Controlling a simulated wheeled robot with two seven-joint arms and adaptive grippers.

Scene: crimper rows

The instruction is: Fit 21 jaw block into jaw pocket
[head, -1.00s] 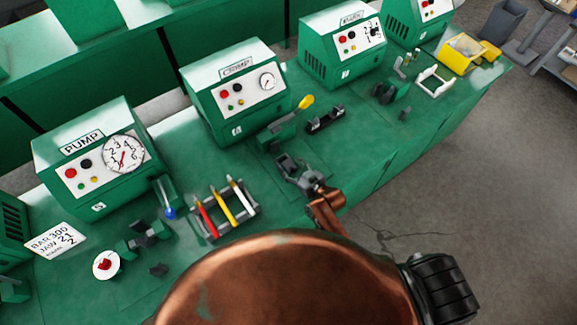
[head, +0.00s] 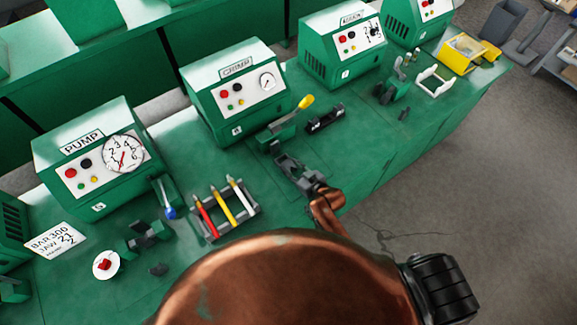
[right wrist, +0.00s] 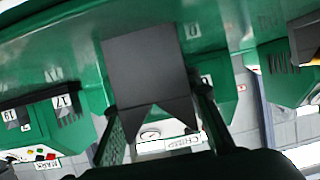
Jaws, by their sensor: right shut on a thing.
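My right gripper (head: 284,158) is in front of the crimp machine, above the green bench. It is shut on a dark grey jaw block (right wrist: 150,70). The right wrist view shows this block between the two fingers, with a V-shaped notch at its lower end. No number shows on its visible faces, so I cannot tell whether it is 21. The green crimp fixture with a yellow-knobbed lever (head: 283,125) is just beyond the gripper. I cannot make out the jaw pocket clearly; the gripper may hide it. My left gripper is out of view.
A black rack (head: 325,118) stands right of the fixture; blocks marked 17 (right wrist: 62,103) and 19 show in the wrist view. A pen rack (head: 224,208) stands left of the gripper. The crimp machine (head: 235,90) is behind. A card (head: 56,240) reads "BAR 300 JAW 21".

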